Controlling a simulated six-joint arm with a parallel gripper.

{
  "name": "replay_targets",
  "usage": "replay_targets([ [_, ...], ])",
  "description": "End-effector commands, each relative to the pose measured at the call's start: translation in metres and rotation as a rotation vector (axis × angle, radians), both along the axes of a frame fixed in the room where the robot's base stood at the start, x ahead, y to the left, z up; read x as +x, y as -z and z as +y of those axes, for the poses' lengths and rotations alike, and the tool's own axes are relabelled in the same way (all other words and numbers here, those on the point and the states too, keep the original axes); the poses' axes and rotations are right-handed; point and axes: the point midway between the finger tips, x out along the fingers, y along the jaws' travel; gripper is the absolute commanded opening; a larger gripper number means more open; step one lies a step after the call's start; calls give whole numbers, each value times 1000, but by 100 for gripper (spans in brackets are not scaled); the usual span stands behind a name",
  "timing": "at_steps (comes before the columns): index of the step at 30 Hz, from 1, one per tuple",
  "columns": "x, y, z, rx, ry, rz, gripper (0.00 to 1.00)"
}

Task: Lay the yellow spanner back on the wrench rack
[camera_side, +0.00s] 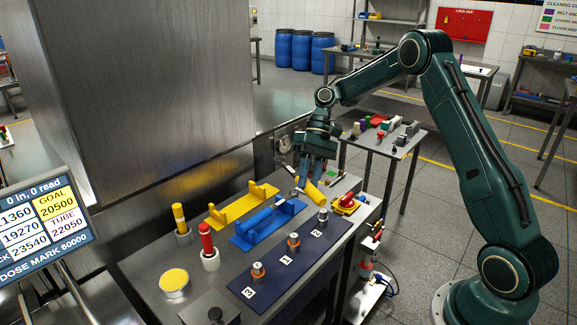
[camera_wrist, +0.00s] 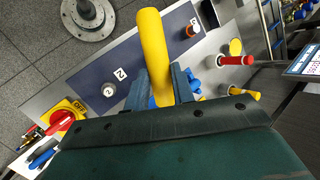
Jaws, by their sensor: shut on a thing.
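My gripper (camera_side: 308,178) is shut on a thick yellow bar, which I take for the yellow spanner (camera_side: 313,193), and holds it tilted at the far end of the steel bench. In the wrist view the spanner (camera_wrist: 155,50) passes between the two fingers (camera_wrist: 160,88) and sticks out beyond them; its other end is hidden. The rack seems to be the pair of cradles on the bench: a yellow cradle (camera_side: 240,205) with upright ends, empty, and a blue cradle (camera_side: 262,228) in front of it with a blue bar lying along it.
A dark numbered mat (camera_side: 297,262) with several small capped pieces lies along the front. A red-topped post (camera_side: 207,245), a yellow-topped post (camera_side: 181,222) and a round yellow-topped tin (camera_side: 174,281) stand left. A yellow switch box with red knob (camera_side: 346,203) is at the right end.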

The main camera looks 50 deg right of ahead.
Motion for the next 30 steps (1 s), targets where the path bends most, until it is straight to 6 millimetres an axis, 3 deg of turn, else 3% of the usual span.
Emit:
replay_targets([
  [18,166,4,40,3,845,-6,0],
  [24,201,-2,49,3,1034,-5,0],
  [30,225,-6,56,4,1158,-3,0],
])
